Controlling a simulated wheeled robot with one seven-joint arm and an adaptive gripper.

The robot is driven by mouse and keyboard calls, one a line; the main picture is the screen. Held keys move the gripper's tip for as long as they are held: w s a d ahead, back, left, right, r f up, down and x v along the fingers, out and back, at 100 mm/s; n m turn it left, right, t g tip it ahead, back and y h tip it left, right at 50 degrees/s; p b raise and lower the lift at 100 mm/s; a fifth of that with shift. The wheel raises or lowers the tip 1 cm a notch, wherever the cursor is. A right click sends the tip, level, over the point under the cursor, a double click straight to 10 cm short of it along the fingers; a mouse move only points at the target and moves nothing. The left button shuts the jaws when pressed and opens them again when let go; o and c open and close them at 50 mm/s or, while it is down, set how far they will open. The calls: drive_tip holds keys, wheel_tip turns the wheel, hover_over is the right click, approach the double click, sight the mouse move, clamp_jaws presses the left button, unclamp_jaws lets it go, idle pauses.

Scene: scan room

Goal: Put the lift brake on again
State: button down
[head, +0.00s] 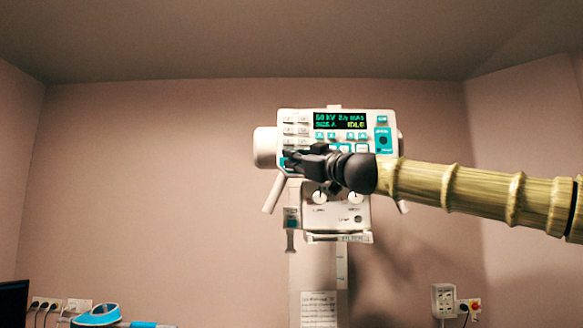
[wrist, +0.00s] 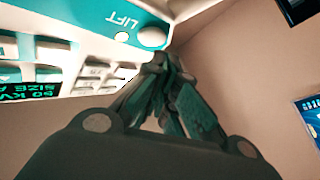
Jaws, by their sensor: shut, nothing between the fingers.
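The x-ray head's control panel (head: 350,121) faces me in the head view, with a lit display reading 50 kV and IDLE. In the wrist view a teal field carries the upside-down word LIFT (wrist: 124,20). Beside the word are a small pale round lamp (wrist: 121,35) and a larger pale round button (wrist: 152,37). My gripper (head: 288,160) is shut and empty at the panel's lower left corner, covering part of it. In the wrist view its fingertips (wrist: 160,60) are just by the round button. I cannot tell whether they touch it.
Two white handles, one of them (head: 273,193) at left, hang below the panel. A collimator box with knobs (head: 336,206) is under it, on a pale column (head: 319,275). Wall sockets (head: 444,300) are at right. A blue and white object (head: 100,315) is at lower left.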

drive_tip(key=shift+w, duration=0.2)
idle(0.5)
drive_tip(key=shift+w, duration=0.25)
drive_tip(key=shift+w, duration=0.35)
idle(0.9)
drive_tip(key=shift+s+b, duration=0.1)
drive_tip(key=shift+b, duration=0.2)
drive_tip(key=shift+s+b, duration=0.4)
drive_tip(key=shift+s, duration=0.35)
drive_tip(key=s+b, duration=0.2)
drive_tip(key=s, duration=0.3)
idle(0.3)
idle(0.8)
